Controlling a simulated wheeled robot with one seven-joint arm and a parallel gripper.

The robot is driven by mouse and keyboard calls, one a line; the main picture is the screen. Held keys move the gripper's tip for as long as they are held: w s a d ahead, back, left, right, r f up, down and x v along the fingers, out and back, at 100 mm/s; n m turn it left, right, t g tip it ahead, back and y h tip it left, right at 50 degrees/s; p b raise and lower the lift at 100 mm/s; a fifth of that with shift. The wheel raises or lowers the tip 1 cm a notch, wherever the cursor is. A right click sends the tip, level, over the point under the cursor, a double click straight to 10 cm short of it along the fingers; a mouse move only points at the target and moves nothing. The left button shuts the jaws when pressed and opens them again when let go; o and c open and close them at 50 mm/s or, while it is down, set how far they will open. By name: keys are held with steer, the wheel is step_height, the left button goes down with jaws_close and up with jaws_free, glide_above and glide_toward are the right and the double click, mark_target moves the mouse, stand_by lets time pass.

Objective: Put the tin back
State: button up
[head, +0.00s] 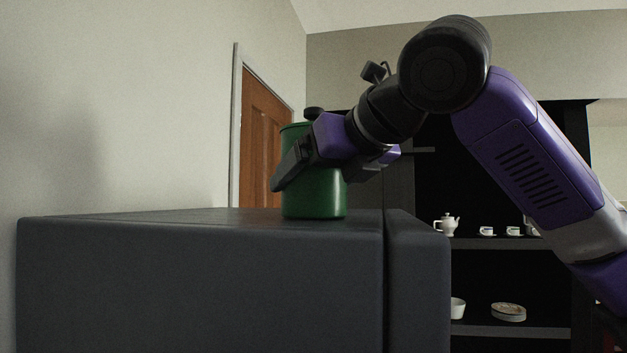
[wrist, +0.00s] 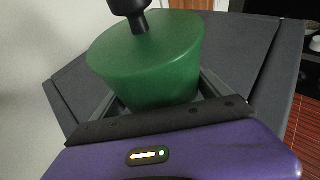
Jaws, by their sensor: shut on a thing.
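The tin (head: 315,195) is a green cylinder with a dark knob on its lid. It stands upright at the top surface of a dark grey cabinet-like block (head: 200,280), with its base at or very near that surface. My gripper (head: 300,172) reaches in from the right and is shut around the tin's body. In the wrist view the green tin (wrist: 155,65) fills the space between the fingers, with its lid and knob towards the camera. The fingertips are hidden behind the tin there.
A dark shelf unit at the back right holds a white teapot (head: 446,224), cups (head: 487,231) and a stack of plates (head: 508,311). A wooden door (head: 262,140) is behind. The block's top left of the tin is clear.

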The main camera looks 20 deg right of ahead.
steer(key=shift+f, duration=0.1)
steer(key=o, duration=1.9)
steer(key=shift+s+r, duration=0.15)
steer(key=shift+r, duration=0.05)
steer(key=b+v, duration=0.1)
steer(key=v, duration=1)
steer(key=shift+s+d, duration=0.15)
steer(key=shift+s, duration=0.15)
